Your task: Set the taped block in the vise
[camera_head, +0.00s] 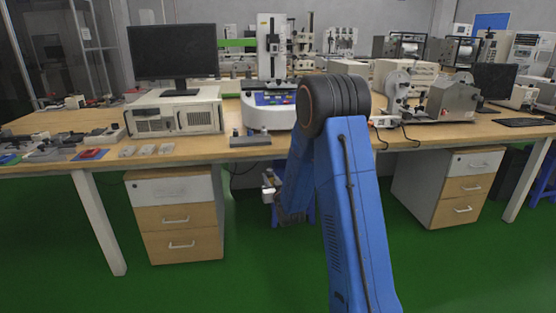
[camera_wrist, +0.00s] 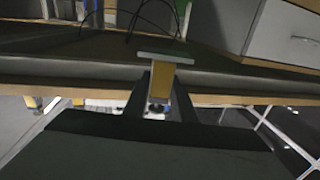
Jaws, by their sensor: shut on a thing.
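My gripper (camera_head: 270,188) hangs in front of the bench, below the tabletop. In the wrist view, its two dark fingers (camera_wrist: 163,105) are shut on the taped block (camera_wrist: 160,82), which has a yellow side and a pale grey-green flat end. The block also shows small and pale at the gripper in the head view. A white test machine (camera_head: 270,55) with a blue-trimmed base stands on the bench above and behind my gripper. A low dark grey fixture (camera_head: 250,141) lies at the bench's front edge. I cannot tell which part is the vise.
The wooden bench (camera_head: 330,148) has a monitor (camera_head: 174,55) on a beige computer case (camera_head: 173,113) at left, with small parts farther left. Spool equipment (camera_head: 450,98) stands at right. Drawer cabinets (camera_head: 178,218) and (camera_head: 450,187) stand under the bench. The green floor in front is clear.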

